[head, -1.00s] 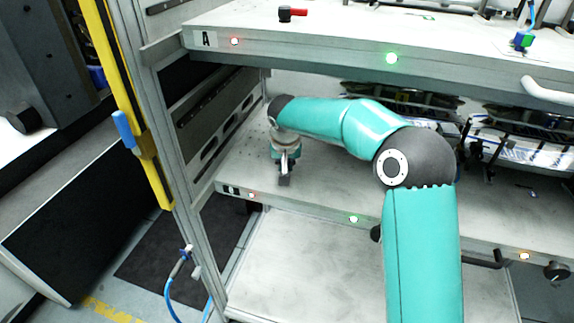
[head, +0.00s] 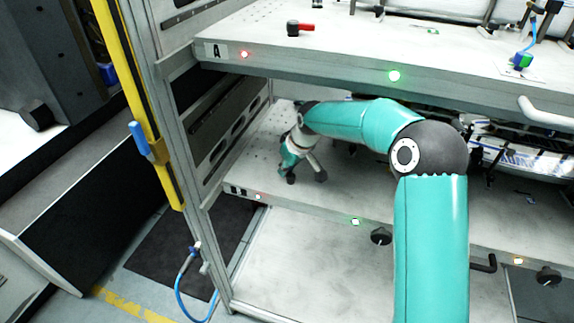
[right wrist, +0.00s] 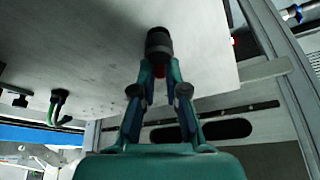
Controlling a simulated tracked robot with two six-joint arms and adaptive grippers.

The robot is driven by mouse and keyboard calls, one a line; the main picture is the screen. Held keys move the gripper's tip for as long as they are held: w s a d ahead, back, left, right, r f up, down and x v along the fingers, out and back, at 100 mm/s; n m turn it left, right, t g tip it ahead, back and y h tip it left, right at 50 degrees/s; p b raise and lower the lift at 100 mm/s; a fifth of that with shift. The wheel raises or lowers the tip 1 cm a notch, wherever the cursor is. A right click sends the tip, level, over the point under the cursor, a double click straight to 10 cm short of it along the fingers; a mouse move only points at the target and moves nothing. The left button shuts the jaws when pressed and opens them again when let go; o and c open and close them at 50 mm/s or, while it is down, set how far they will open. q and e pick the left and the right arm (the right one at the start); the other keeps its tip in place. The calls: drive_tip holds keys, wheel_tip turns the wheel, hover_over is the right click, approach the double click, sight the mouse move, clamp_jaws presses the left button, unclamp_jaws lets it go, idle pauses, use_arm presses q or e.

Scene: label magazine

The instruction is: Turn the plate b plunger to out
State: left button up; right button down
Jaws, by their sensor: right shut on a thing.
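In the head view my right gripper (head: 291,176) is low over the left end of plate B (head: 335,195), the lower shelf, tilted. There the plunger is too small and covered to make out. My left gripper is not in view.
Plate A (head: 330,50) is above my right arm and bears another plunger with a red lever (head: 300,28). A frame post (head: 190,160) stands left of plate B. Dark knobs (head: 381,236) and a green light (head: 355,221) are on or below plate B's front edge.

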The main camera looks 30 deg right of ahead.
drive_tip(key=shift+s+f, duration=0.1)
idle(0.4)
drive_tip(key=c, duration=1.2)
unclamp_jaws()
drive_tip(key=shift+d, duration=0.1)
drive_tip(key=shift+r, duration=0.35)
drive_tip(key=shift+v, duration=1.15)
drive_tip(key=s, duration=0.4)
drive_tip(key=s+d, duration=0.1)
drive_tip(key=s, duration=0.3)
drive_tip(key=s+d, duration=0.1)
drive_tip(key=s, duration=0.3)
drive_tip(key=shift+d, duration=0.15)
drive_tip(key=shift+f, duration=0.1)
